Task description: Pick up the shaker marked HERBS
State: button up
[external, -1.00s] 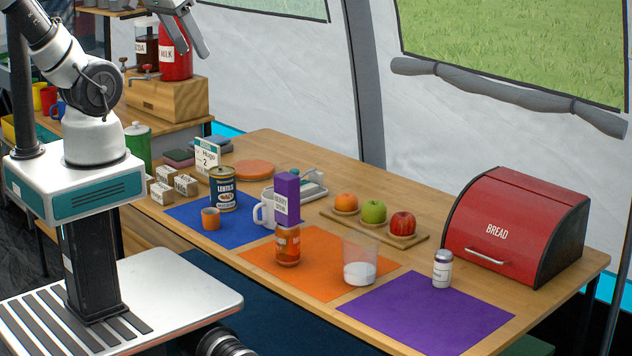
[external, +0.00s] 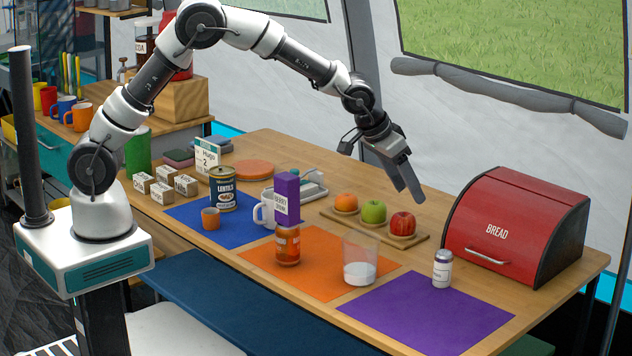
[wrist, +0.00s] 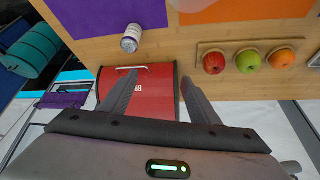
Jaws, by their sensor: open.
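A small white shaker with a dark band and label (external: 442,268) stands upright on the table, at the back edge of the purple mat (external: 425,312). Its lettering is too small to read. In the wrist view the shaker (wrist: 130,40) shows at the top, left of centre, beyond the fingertips. My gripper (external: 408,178) is open and empty, in the air above the back of the table, between the fruit and the bread box. In the wrist view its fingers (wrist: 158,82) spread over the red bread box, apart from the shaker.
The red bread box (external: 505,225) stands right of the shaker, and a clear cup (external: 359,262) stands to its left. A board of fruit (external: 375,222) lies behind.

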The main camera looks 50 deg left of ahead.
jog(key=m, duration=0.1)
send_near(450, 266)
jog(key=shift+h, duration=0.3)
jog(key=w+f+b, duration=0.1)
jog(key=w+f, duration=0.1)
jog(key=w+f+b, duration=0.1)
jog(key=w+f, duration=0.1)
jog(key=shift+w+a+f, duration=0.15)
jog(key=shift+f, duration=0.15)
jog(key=shift+a+f+b+x, duration=0.1)
jog(key=shift+a+b+x, duration=0.1)
jog(key=shift+x, duration=0.8)
jog(key=shift+a+f+b+x, duration=0.1)
jog(key=shift+a+x, duration=0.1)
jog(key=shift+x, duration=0.75)
jog(key=shift+a+b+x, duration=0.15)
jog(key=shift+a+x, duration=0.05)
jog(key=shift+x, duration=0.8)
jog(key=shift+d, duration=0.2)
jog(key=c, duration=1.2)
jog(key=shift+r, duration=0.1)
